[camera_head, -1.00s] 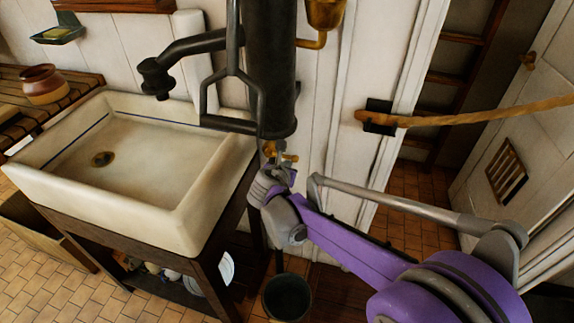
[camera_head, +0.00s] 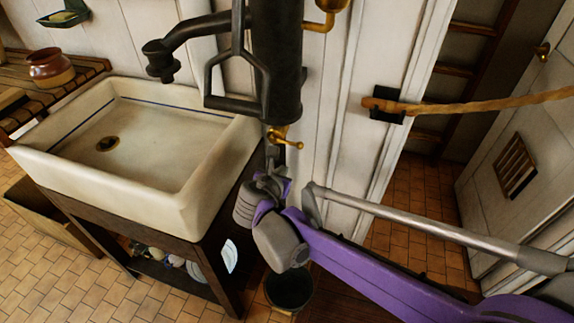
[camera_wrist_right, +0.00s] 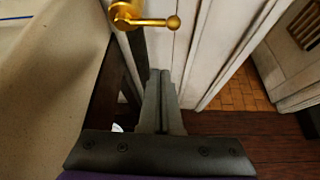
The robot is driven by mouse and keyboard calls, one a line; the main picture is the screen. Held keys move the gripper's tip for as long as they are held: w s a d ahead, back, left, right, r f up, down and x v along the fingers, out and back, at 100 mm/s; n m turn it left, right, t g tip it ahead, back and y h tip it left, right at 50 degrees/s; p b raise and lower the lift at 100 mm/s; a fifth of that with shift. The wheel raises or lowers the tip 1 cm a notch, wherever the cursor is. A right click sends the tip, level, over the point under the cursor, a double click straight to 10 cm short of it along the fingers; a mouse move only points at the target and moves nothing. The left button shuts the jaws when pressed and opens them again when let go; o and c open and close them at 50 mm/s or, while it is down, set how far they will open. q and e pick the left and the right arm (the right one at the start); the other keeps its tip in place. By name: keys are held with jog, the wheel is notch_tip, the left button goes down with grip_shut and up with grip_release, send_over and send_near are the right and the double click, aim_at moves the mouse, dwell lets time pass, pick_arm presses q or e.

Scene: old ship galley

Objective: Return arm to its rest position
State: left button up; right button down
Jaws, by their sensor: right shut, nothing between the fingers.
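My right arm comes in from the lower right in the head view, with purple and grey links. My left gripper is not in view.
The stone sink (camera_head: 200,180) on its dark wooden stand is close on the left. The black pump (camera_head: 272,60) hangs above the gripper. A bucket (camera_head: 288,290) stands on the floor below. Tiled floor there is clear.

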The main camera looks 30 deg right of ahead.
jog(key=shift+s+a+r, duration=0.25)
jog(key=shift+a, duration=0.05)
jog(key=s+a+m+g+y+p, duration=0.1)
jog(key=s+a+m+y+p, duration=0.2)
jog(key=s+m, duration=0.3)
jog(key=s+a+f+m+g+y+p, duration=0.1)
jog(key=s+a+m+y+p, duration=0.1)
jog(key=s+m, duration=0.5)
jog(key=s+a+m+g+y+p, duration=0.1)
jog(key=s+a+m+y+p, duration=0.2)
jog(key=m, duration=0.9)
jog(key=s+a+p, duration=0.1)
jog(key=s+a, duration=0.1)
jog(key=s, duration=0.1)
jog(key=shift+s+f+y, duration=0.15)
jog(key=shift+s+y, duration=0.15)
jog(key=shift+s, duration=0.05)
